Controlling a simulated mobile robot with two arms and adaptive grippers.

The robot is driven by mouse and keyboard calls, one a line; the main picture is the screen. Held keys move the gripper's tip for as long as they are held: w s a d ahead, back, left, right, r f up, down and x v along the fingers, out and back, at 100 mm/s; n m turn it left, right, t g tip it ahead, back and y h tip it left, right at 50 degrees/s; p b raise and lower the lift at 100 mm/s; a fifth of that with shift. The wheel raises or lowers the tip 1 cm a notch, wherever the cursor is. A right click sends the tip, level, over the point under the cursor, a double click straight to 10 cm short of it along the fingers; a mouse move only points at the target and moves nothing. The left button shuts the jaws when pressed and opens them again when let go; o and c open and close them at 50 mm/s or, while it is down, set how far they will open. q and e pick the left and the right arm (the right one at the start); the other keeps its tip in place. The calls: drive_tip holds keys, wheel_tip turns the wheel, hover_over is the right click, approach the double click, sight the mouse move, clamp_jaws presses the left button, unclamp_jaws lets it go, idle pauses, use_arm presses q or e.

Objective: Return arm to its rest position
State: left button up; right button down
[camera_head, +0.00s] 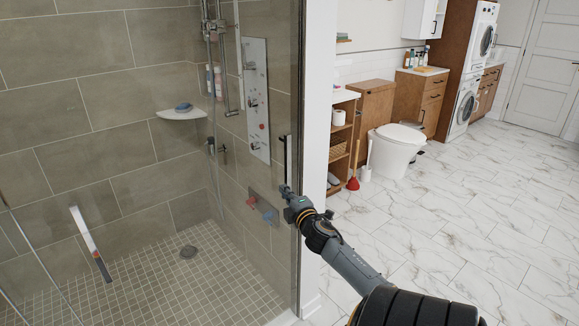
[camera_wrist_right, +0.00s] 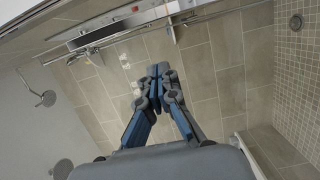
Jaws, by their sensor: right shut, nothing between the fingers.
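My right arm (camera_head: 357,270) comes in from the lower right in the head view and reaches toward the edge of the shower glass. My right gripper (camera_head: 287,192) is at its far end, close to the black door handle (camera_head: 284,160); I cannot tell whether they touch. In the right wrist view the fingers of the right gripper (camera_wrist_right: 158,77) are together, with nothing between them. My left gripper is not in view.
A glass shower enclosure (camera_head: 299,60) and white wall end (camera_head: 317,130) stand beside the arm. Inside are a corner shelf (camera_head: 182,114) and a drain (camera_head: 189,251). A toilet (camera_head: 396,148), plunger (camera_head: 353,183) and open shelf (camera_head: 340,150) stand behind. The marble floor (camera_head: 480,210) at right is clear.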

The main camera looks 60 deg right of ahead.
drive_tip(key=s+a+f+m+g+y, duration=0.2)
drive_tip(key=s+a+f, duration=0.3)
drive_tip(key=f, duration=0.8)
drive_tip(key=s+a+f+m+g+y, duration=0.1)
drive_tip(key=s+a+f+g, duration=0.4)
drive_tip(key=f, duration=0.7)
drive_tip(key=s+a+f+m+y, duration=0.2)
drive_tip(key=s+a+f, duration=0.3)
drive_tip(key=f, duration=0.8)
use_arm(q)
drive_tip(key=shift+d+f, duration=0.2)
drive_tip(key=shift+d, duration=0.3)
use_arm(e)
drive_tip(key=s+a+f+m+g+y, duration=0.1)
drive_tip(key=s+a+f+g, duration=0.1)
drive_tip(key=s+a+f, duration=0.4)
drive_tip(key=s+a+f+m+g+y, duration=0.1)
drive_tip(key=s+a+f+g+y, duration=0.1)
drive_tip(key=s+a+f, duration=0.5)
drive_tip(key=s+a+f+m+g+y, duration=0.1)
drive_tip(key=s+a+f+g+y, duration=0.1)
drive_tip(key=s+a+f, duration=0.5)
drive_tip(key=s+a+g, duration=0.1)
drive_tip(key=s+a, duration=0.3)
drive_tip(key=a, duration=0.6)
drive_tip(key=shift+s+f+m, duration=0.2)
drive_tip(key=shift+s+m, duration=0.2)
